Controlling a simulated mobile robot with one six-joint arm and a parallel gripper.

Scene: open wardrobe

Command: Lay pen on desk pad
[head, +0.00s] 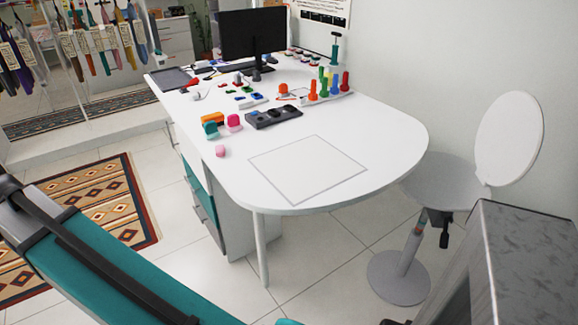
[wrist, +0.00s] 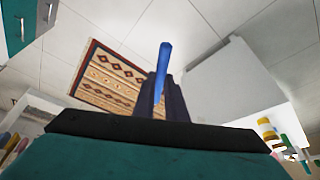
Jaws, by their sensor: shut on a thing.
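The desk pad (head: 308,169) is a pale square with a thin grey outline, lying flat and bare near the rounded front end of the white desk (head: 392,128). In the wrist view, my gripper (wrist: 163,98) has its dark fingers shut on a slim blue pen (wrist: 163,62), whose free part sticks out beyond the fingers. Floor and rug show behind the pen there. In the head view neither the pen nor the gripper's fingers show. How far the pen is from the pad cannot be told.
Colored pegs (head: 324,86) and a monitor (head: 252,33) stand farther back. A round-backed chair (head: 508,138) is at the right.

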